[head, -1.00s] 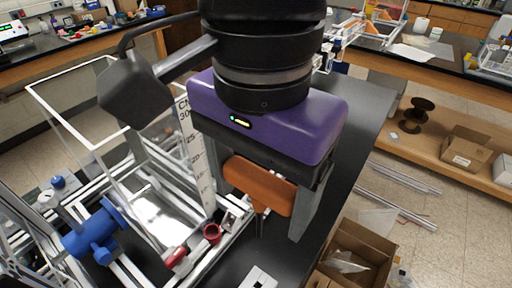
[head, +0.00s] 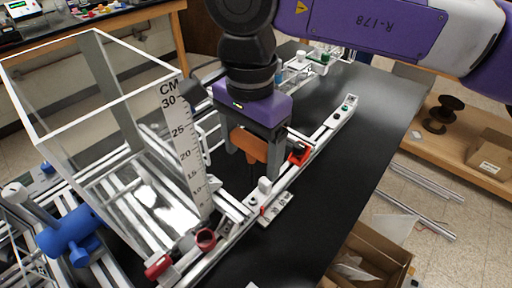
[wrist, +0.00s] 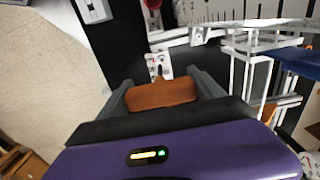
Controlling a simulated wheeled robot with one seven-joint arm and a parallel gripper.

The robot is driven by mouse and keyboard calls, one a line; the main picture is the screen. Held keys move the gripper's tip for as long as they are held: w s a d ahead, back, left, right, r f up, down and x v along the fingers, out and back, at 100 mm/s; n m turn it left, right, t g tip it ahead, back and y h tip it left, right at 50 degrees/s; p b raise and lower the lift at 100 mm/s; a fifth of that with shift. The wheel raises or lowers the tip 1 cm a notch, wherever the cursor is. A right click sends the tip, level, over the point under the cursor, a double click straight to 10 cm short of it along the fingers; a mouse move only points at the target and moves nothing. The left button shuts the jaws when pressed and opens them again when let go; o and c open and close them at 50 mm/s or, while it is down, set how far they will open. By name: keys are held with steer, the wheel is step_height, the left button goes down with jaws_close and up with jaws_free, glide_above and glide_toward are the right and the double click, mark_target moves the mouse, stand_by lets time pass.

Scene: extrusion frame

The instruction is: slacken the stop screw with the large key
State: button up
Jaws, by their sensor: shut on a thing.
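My gripper (head: 249,150) is shut on the orange-brown handle of the large key (head: 247,143). The handle lies crosswise between the two grey fingers, and also shows in the wrist view (wrist: 162,93). I cannot tell which part is the stop screw, or whether the key touches anything.
A clear tank (head: 95,110) with a centimetre scale (head: 186,145) stands close on the left. A red ring (head: 205,239) and a blue fitting (head: 68,238) are at lower left. The black bench top (head: 345,95) is clear right of the rail. A cardboard box (head: 375,262) stands lower right.

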steer(key=shift+w+f, duration=0.35)
steer(key=shift+f, duration=0.05)
steer(key=shift+f+b, duration=2.45)
steer(key=shift+f, duration=0.4)
steer(key=shift+f+b, duration=0.6)
steer(key=shift+f, duration=0.05)
steer(key=shift+n, duration=1.5)
